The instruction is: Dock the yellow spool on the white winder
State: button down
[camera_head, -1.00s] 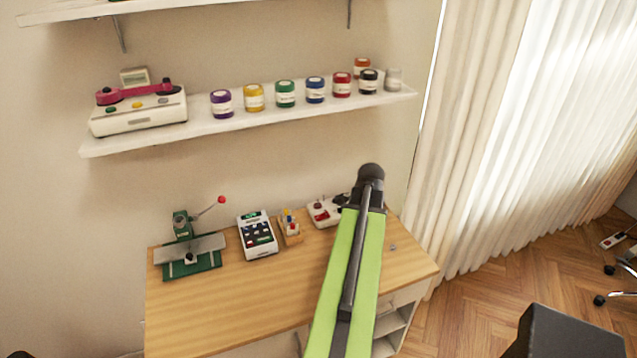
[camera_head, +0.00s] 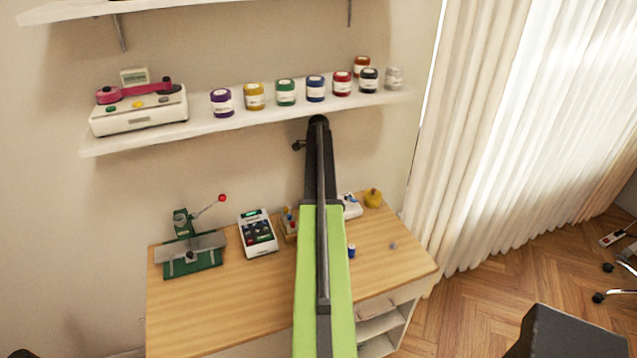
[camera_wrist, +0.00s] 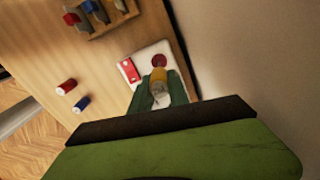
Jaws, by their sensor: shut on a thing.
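The yellow spool (camera_wrist: 158,90) is between the fingers of my gripper (camera_wrist: 160,97) in the wrist view. My gripper is shut on it. The white winder (camera_wrist: 147,54) lies just beyond the fingertips, with a red panel on its left and a round red part close to the spool's end. I cannot tell whether the spool touches the winder. In the head view my arm covers most of the winder (camera_head: 352,206), leaving its right end in sight. My gripper and the held spool are hidden there.
A red spool (camera_wrist: 66,86) and a blue spool (camera_wrist: 81,104) stand apart on the table. A wooden rack (camera_wrist: 112,19) is near the winder. A yellow rounded object (camera_head: 373,198) stands at the back right.

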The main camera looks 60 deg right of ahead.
jog(key=shift+s+f+b, duration=0.1)
jog(key=shift+f+b, duration=2.85)
jog(key=shift+f+b, duration=0.55)
jog(key=c, duration=1.5)
grip_release()
jog(key=shift+c, duration=0.2)
notch_tip(320, 180, up, 11)
jog(key=p, duration=1.1)
jog(key=shift+a, duration=0.1)
